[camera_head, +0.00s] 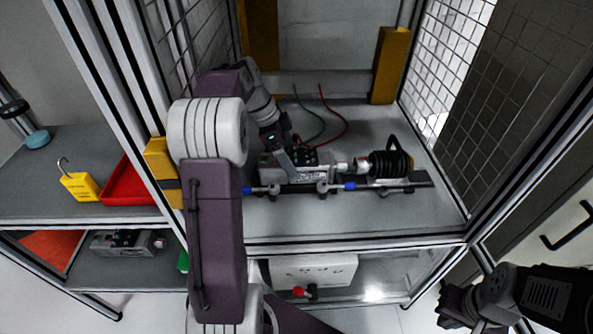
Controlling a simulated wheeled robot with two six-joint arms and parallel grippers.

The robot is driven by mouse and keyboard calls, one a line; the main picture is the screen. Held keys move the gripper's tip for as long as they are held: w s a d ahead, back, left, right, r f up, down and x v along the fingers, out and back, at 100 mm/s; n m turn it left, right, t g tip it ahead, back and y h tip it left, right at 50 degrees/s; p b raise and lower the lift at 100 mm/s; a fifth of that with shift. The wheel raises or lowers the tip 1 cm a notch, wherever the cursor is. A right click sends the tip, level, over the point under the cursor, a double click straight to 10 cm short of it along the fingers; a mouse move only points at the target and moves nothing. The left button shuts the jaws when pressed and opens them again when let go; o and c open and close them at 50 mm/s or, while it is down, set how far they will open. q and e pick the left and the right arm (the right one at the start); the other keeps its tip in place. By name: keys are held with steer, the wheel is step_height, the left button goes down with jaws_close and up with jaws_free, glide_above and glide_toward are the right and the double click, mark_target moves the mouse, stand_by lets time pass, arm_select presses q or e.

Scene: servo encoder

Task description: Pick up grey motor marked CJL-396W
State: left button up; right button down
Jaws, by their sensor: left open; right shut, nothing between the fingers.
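A grey motor (298,174) with a dark top sits on the platform inside the caged frame, in line with a shaft and a black ribbed part. A second grey motor-like unit (122,243) lies on the lower shelf at the left. No marking is readable on either, so I cannot tell which is CJL-396W. My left gripper (287,155) is open at the left part of the motor in the cage, with its fingers partly hidden; I cannot tell whether they touch it. My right gripper (460,306) is shut and empty at the lower right, outside the frame.
A black ribbed coupling (390,164) stands right of the motor, and a rail (375,186) with blue parts runs in front. Red and green wires (338,116) rise behind. A yellow padlock (80,186) and red tray (127,184) are on the left bench. Mesh walls flank the platform.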

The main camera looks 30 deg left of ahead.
mark_target(294, 158)
arm_select(q)
steer(key=b+x, duration=0.3)
steer(key=x, duration=0.2)
steer(key=shift+f, duration=0.15)
steer(key=c, duration=1.9)
steer(key=shift+r, duration=0.25)
jaws_close()
steer(key=shift+r, duration=0.1)
steer(key=shift+r+p, duration=0.25)
steer(key=shift+p, duration=0.05)
step_height(294, 158, up, 4)
steer(key=shift+w+f+p, duration=0.1)
steer(key=shift+p, duration=1.05)
steer(key=d+r+p, duration=0.3)
steer(key=d+r, duration=0.3)
steer(key=d, duration=0.5)
steer(key=shift+w+d+r+p, duration=0.25)
steer(key=shift+w+d+p, duration=0.1)
steer(key=shift+w, duration=0.15)
